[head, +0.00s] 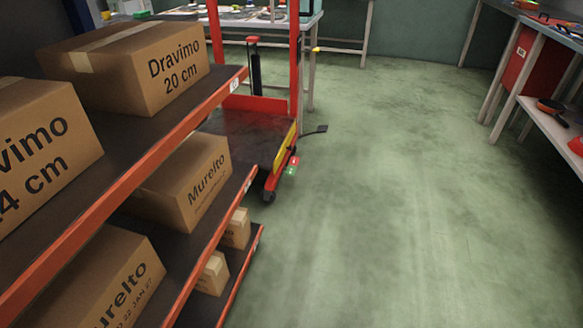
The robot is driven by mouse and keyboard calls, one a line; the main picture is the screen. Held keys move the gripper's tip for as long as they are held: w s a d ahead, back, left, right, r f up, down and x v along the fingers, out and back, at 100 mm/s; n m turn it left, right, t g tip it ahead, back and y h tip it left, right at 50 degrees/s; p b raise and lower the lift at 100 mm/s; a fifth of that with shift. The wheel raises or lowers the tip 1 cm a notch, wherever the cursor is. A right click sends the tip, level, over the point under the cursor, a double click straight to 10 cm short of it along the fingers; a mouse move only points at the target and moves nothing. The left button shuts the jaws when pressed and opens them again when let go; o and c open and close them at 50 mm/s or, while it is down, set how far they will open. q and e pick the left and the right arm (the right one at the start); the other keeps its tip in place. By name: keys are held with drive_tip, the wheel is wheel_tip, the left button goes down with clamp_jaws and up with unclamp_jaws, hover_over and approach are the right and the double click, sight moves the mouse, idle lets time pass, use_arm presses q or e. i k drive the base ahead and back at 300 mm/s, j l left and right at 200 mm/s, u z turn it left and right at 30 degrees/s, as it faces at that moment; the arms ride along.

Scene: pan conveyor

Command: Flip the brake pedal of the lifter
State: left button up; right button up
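The lifter (295,75) stands at the upper middle, beyond the shelf rack, with red uprights, a dark platform (240,132) and a yellow strip on its side. A small red pedal piece (294,161) and a small green pedal piece (290,171) sit low by its near wheel (269,195). I cannot tell which way the brake pedal is tipped. A black foot lever (316,130) sticks out to the right of the lifter near the floor. The rack hides part of the lifter's left side. Neither of my grippers shows.
An orange-edged shelf rack (128,183) with several cardboard boxes (150,72) fills the left side. A workbench (335,43) stands behind the lifter, and another table (535,105) is at the right. The green floor (400,200) between is clear.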

sight(290, 170)
drive_tip(key=u, duration=0.25)
drive_tip(key=i+l+u, duration=0.15)
drive_tip(key=u, duration=0.2)
drive_tip(key=i+l+u, duration=0.15)
drive_tip(key=u, duration=0.2)
drive_tip(key=i+l+u, duration=0.1)
drive_tip(key=l+u, duration=0.25)
drive_tip(key=i+l, duration=0.15)
drive_tip(key=l, duration=0.25)
drive_tip(key=i+l+u, duration=0.15)
drive_tip(key=l, duration=0.3)
drive_tip(key=i+l, duration=0.15)
drive_tip(key=l, duration=0.25)
drive_tip(key=i+l+u, duration=0.15)
drive_tip(key=l, duration=0.3)
drive_tip(key=i+l, duration=0.1)
drive_tip(key=l, duration=0.35)
drive_tip(key=i+l+u, duration=0.15)
drive_tip(key=l, duration=0.3)
